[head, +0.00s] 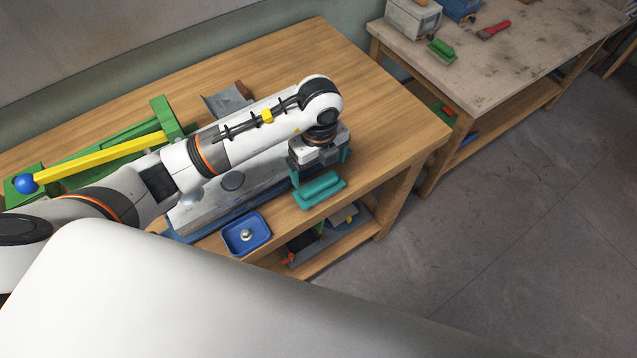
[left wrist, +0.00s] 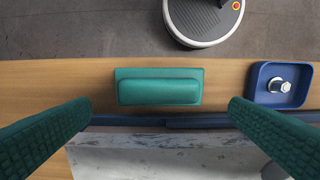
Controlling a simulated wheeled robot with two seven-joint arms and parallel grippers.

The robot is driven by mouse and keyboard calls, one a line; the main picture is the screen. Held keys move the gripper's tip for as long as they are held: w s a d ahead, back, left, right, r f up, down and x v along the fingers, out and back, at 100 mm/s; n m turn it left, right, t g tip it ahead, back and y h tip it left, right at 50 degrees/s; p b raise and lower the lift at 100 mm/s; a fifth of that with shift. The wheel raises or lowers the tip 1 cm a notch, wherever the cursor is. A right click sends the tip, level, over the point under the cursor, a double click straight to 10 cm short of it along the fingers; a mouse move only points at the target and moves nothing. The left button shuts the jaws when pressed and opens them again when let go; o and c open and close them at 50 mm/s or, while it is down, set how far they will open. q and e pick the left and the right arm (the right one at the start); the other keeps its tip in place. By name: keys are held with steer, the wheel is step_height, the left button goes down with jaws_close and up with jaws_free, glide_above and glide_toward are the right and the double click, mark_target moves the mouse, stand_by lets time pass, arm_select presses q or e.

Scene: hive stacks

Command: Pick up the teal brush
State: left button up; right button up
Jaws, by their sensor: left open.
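The teal brush (head: 320,191) lies on the wooden workbench near its front edge. In the left wrist view the brush (left wrist: 158,88) lies lengthwise across the picture, a block with a raised, rounded top. My left gripper (head: 320,165) is above and just behind the brush in the head view, pointing down. In the left wrist view its green ribbed fingers (left wrist: 160,108) are wide apart and empty, one toward each end of the brush. The brush appears slightly beyond the fingertips, with no visible contact. My right gripper is not in view.
A blue tray (head: 246,234) holding a metal bolt stands left of the brush. A grey slab (head: 190,215) with a blue edge lies behind it. A green tool with a yellow lever (head: 100,160) is at left. A second table (head: 500,75) holds another green brush (head: 441,50).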

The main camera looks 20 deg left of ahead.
mark_target(319, 183)
arm_select(q)
steer(key=shift+a+f, duration=0.2)
steer(key=shift+f, duration=0.5)
steer(key=shift+f+p, duration=0.35)
steer(key=shift+p, duration=0.15)
steer(key=f, duration=0.1)
steer(key=f+p, duration=0.1)
steer(key=f, duration=0.1)
steer(key=shift+d+f, duration=0.25)
steer(key=shift+f, duration=0.05)
steer(key=shift+a+f, duration=0.1)
steer(key=shift+f, duration=0.35)
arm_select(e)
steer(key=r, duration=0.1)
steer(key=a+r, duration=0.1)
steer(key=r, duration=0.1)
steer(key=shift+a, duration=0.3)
arm_select(q)
steer(key=shift+c, duration=0.2)
steer(key=c, duration=0.6)
steer(key=shift+c, duration=0.4)
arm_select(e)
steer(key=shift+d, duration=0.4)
arm_select(q)
steer(key=shift+r, duration=0.1)
